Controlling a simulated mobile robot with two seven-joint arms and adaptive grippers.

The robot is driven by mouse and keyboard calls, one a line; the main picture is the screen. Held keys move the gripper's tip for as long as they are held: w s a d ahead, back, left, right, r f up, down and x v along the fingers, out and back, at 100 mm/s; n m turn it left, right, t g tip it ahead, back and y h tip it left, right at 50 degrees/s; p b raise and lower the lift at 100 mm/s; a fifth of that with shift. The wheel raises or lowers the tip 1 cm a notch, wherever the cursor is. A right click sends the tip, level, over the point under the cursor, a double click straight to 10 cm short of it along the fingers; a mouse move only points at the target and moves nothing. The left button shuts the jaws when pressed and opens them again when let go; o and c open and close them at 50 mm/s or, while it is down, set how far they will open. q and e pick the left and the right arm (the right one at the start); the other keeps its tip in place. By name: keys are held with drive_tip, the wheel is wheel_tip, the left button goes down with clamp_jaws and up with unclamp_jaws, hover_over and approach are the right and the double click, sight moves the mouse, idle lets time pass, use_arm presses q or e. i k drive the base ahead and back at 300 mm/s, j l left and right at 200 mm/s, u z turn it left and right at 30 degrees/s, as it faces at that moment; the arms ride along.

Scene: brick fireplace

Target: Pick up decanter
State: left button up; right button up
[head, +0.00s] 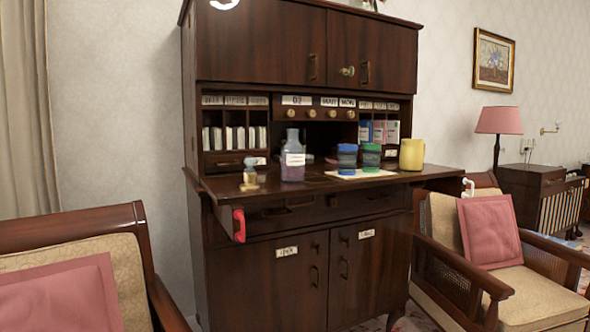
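A glass bottle with a white label and purple liquid, the likely decanter (293,166), stands upright on the fold-down desk surface (225,185) of a dark wood cabinet, left of its middle. A small bottle with a golden base (250,178) stands to its left at the front edge. The bottle's front is unobstructed. Neither of my grippers shows in the head view, so nothing is seen touching the bottle.
Two blue and green jars (347,158) stand on a white sheet (360,174), with a yellow mug (412,154) to their right. A red object (239,225) hangs at the desk's left front. Cushioned chairs (75,260) flank the cabinet (270,240).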

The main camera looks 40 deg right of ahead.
sight(293, 153)
drive_tip(key=z, duration=1.1)
